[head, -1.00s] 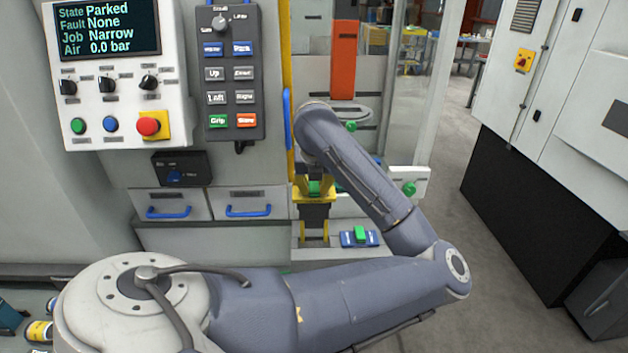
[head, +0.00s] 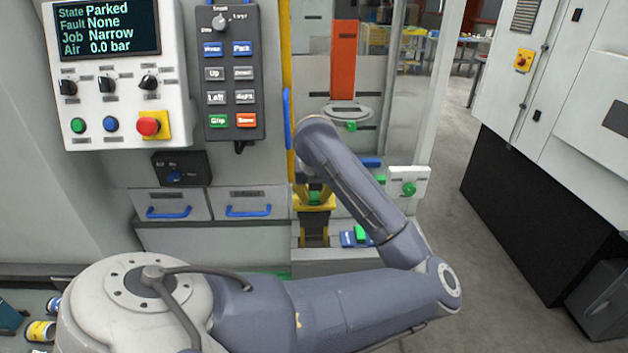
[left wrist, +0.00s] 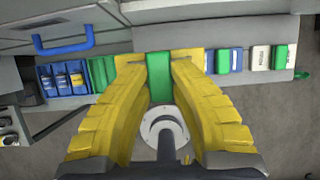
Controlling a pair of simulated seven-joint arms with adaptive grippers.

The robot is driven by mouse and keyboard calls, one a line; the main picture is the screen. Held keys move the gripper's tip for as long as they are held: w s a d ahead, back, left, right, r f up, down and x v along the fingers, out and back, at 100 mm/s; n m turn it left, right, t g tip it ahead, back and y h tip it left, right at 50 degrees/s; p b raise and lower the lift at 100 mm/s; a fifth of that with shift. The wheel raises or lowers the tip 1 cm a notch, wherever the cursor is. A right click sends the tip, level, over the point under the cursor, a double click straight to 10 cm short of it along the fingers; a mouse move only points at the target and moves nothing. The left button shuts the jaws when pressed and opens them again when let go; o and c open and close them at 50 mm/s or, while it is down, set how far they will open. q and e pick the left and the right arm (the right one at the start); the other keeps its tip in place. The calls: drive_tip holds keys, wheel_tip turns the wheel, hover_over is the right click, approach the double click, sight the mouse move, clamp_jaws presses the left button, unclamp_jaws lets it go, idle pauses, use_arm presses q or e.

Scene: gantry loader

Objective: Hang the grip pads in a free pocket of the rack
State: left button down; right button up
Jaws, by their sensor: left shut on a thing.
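My left gripper (head: 315,203) is in front of the machine's lower opening, its yellow fingers pointing down. In the left wrist view, the left gripper (left wrist: 160,66) is shut on a green piece (left wrist: 160,78), which seems to be the grip pads. The rack seems to be the strip across the left wrist view. It holds blue pieces (left wrist: 61,80) and green pieces (left wrist: 101,73) left of the fingers, and blue, white (left wrist: 260,58) and green pieces on the right. The gripper hides the middle of the strip, so I cannot tell whether the held piece touches it. My right gripper is not in view.
A control panel (head: 118,75) and a button pendant (head: 233,85) stand left of the arm. Two drawers with blue handles (head: 248,210) are below. A white block with a green knob (head: 409,188) is close right of my forearm. The floor (head: 490,250) further right is clear.

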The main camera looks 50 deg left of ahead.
use_arm(q)
hover_over(314, 232)
drive_tip(key=shift+w+a+f, duration=0.1)
drive_tip(key=shift+f, duration=1.15)
drive_tip(key=shift+w+a+f, duration=0.1)
drive_tip(key=shift+f, duration=1.1)
drive_tip(key=shift+f, duration=0.3)
drive_tip(key=shift+f, duration=2.35)
drive_tip(key=shift+f, duration=0.45)
drive_tip(key=shift+f, duration=1.75)
drive_tip(key=shift+f, duration=0.1)
drive_tip(key=c, duration=1.2)
unclamp_jaws()
drive_tip(key=shift+c, duration=0.2)
